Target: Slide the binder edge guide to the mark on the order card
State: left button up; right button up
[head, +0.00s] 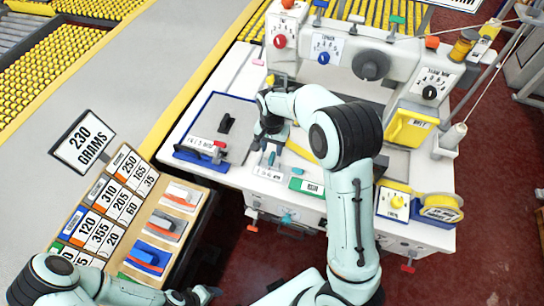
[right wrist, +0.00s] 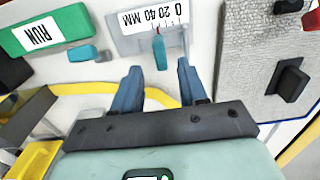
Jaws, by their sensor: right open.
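The edge guide appears to be a small teal tab (right wrist: 160,54) on a white scale plate (right wrist: 135,45) reading 0, 20, 40 MM. Several number cards (head: 108,200) lie on a rack; which is the order card is unclear.
A 230 GRAMS sign (head: 84,142) stands above the rack. A green RUN label (right wrist: 40,32) and teal knob (right wrist: 82,55) are beside the scale. A textured grey plate (right wrist: 250,60) with a black handle (right wrist: 291,83) is on the other side. Dials and a yellow block (head: 408,128) rise behind.

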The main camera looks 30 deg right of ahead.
aim_at(272, 156)
notch_tip(272, 156, down, 6)
jog(key=shift+r, duration=0.1)
grip_shut()
